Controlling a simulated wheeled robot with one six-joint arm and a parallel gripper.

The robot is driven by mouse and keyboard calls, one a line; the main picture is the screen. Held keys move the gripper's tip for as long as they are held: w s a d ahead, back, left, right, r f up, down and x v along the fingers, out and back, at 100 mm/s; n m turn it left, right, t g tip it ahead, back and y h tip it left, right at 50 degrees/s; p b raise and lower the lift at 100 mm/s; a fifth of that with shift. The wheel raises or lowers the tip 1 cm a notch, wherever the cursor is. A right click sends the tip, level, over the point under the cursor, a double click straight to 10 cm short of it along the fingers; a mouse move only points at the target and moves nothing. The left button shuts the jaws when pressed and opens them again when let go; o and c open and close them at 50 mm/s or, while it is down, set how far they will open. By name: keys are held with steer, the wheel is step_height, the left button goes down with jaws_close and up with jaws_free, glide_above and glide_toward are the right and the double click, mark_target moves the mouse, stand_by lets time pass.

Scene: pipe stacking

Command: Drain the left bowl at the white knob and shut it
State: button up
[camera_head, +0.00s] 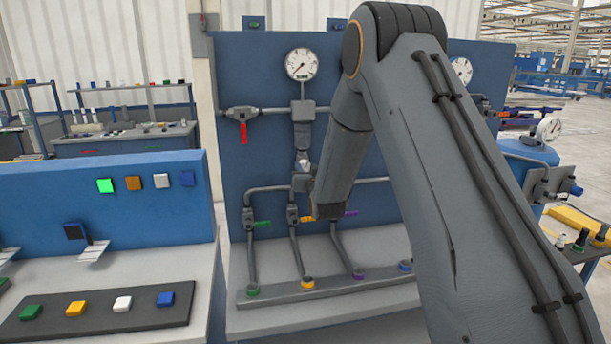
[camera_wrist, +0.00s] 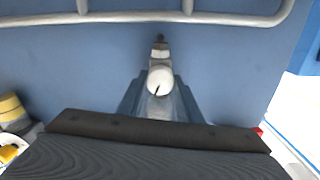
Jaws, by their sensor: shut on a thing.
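The white knob (camera_wrist: 160,77) is in the middle of the wrist view, with a small dark mark on it. My gripper (camera_wrist: 160,97) has a finger on each side of the knob and is shut on it. The left bowl (camera_head: 303,137) hangs under a grey block below the left gauge (camera_head: 301,64) in the head view. Its lower end is close to my wrist, and the knob is not clear there. I cannot tell the liquid level or how far the knob is turned.
Grey pipes with green, orange and purple levers (camera_head: 351,213) run close below the bowl. A red-handled valve (camera_head: 243,133) is to the left. My arm covers much of the panel's right side. A button console (camera_head: 120,205) stands at the left.

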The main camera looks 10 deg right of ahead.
steer(key=m+b, duration=0.3)
steer(key=shift+f+m, duration=0.15)
steer(key=shift+m, duration=0.25)
steer(key=m+b, duration=0.2)
steer(key=m, duration=0.1)
steer(key=shift+d+m+b, duration=0.1)
steer(key=shift+m+b, duration=0.2)
steer(key=shift+b, duration=0.1)
steer(key=m+b, duration=0.3)
steer(key=m, duration=0.2)
steer(key=shift+m+b, duration=0.35)
steer(key=shift+m, duration=0.05)
steer(key=o, duration=1)
steer(key=shift+o, duration=0.2)
steer(key=s+b, duration=0.2)
steer(key=s, duration=0.5)
steer(key=shift+s, duration=0.4)
